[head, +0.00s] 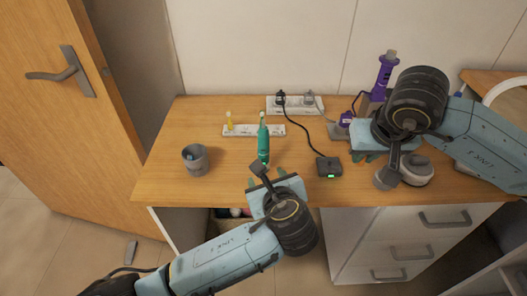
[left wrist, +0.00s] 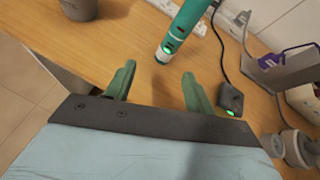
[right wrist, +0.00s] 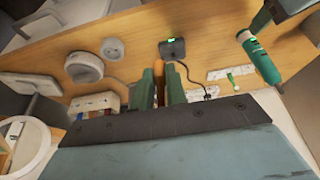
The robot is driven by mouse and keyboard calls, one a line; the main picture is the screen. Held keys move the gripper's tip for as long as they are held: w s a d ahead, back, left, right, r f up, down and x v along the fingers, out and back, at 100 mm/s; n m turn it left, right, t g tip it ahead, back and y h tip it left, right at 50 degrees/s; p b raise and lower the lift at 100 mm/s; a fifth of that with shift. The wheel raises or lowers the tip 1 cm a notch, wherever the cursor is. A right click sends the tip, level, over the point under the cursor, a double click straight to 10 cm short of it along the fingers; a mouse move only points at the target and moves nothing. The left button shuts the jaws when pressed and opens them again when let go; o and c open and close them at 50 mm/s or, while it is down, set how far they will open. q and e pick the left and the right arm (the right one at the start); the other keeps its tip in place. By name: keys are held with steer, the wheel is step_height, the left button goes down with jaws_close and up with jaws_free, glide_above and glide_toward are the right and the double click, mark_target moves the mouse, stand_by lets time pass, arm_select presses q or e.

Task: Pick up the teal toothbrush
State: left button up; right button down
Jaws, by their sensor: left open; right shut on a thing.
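The teal toothbrush (head: 263,140) is near the middle of the wooden counter, with its head toward the wall. In the left wrist view, the lower end of its teal handle (left wrist: 185,32), with a green light, is just beyond my fingertips. My left gripper (head: 268,174) is open and empty at the handle's near end, and its fingers (left wrist: 155,82) are apart. The toothbrush (right wrist: 260,58) also shows in the right wrist view. My right gripper (head: 368,157) is over the counter's right part. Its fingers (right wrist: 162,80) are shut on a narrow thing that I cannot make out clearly.
A grey cup (head: 195,160) stands at the left. A black charger box (head: 329,167) with a cable lies right of the toothbrush. Power strips (head: 295,112) are at the back. A purple device (head: 384,72) stands behind my right arm. The counter's front left is clear.

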mark_target(264, 125)
arm_select(q)
steer(key=shift+w+d+r+m+t, duration=0.35)
steer(key=shift+w+r+m+t, duration=0.25)
steer(key=shift+m, duration=0.3)
steer(key=b+x, duration=0.2)
steer(key=x, duration=0.4)
steer(key=shift+w+b, duration=0.3)
steer(key=shift+b, duration=0.05)
arm_select(e)
step_height(264, 125, down, 3)
steer(key=shift+r, duration=0.15)
arm_select(q)
steer(key=b+x, duration=0.2)
steer(key=x, duration=0.2)
steer(key=shift+w, duration=0.2)
steer(key=shift+w+a+f+b, duration=0.1)
steer(key=shift+w+f+b, duration=0.05)
steer(key=shift+w+b, duration=0.25)
jaws_close()
arm_select(e)
step_height(264, 125, down, 3)
steer(key=shift+r, duration=0.2)
